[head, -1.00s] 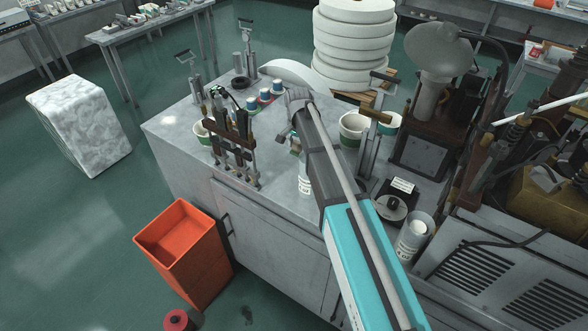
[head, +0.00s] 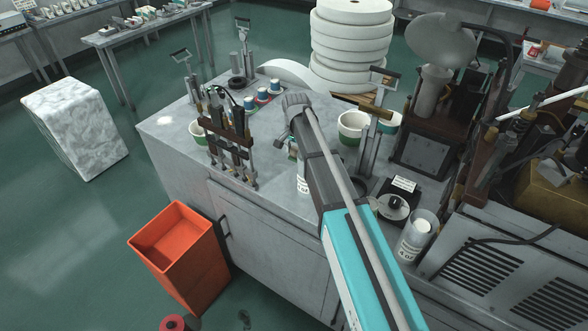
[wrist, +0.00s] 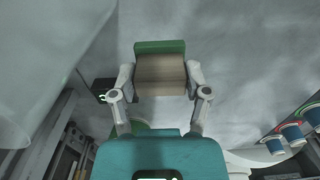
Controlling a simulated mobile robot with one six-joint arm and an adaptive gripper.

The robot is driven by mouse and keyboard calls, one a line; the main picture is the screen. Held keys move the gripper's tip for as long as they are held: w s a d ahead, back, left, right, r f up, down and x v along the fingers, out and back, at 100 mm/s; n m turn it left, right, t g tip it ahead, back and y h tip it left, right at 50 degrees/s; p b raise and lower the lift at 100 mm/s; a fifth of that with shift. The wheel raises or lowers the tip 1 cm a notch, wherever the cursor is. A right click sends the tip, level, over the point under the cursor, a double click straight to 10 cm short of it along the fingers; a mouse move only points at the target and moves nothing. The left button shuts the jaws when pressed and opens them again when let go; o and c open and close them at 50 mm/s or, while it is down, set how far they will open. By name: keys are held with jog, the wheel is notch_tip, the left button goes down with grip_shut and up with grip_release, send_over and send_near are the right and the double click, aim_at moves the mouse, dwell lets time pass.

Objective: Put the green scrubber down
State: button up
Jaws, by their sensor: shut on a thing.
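The green scrubber shows in the wrist view as a block with a green strip (wrist: 160,47) along its far edge and a brownish body. My gripper (wrist: 160,78) is shut on it, with one finger against each side. The grey worktop (wrist: 235,60) lies beyond the scrubber. I cannot tell from this view whether they touch. In the head view my arm reaches over the worktop (head: 172,132), and my wrist hides most of the gripper and the scrubber.
A tool rack (head: 232,140) stands left of my wrist. Small blue pots (head: 262,95) stand behind it. Green and white cups (head: 352,125) and a metal stand (head: 372,130) are to the right. An orange bin (head: 180,250) stands on the floor in front. The worktop's left corner is clear.

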jog(key=shift+f+b, duration=0.55)
jog(key=shift+f, duration=0.35)
notch_tip(320, 180, down, 5)
jog(key=b, duration=0.4)
jog(key=shift+r+b, duration=0.2)
jog(key=shift+b, duration=0.1)
jog(key=o, duration=1)
jog(key=shift+f, duration=0.15)
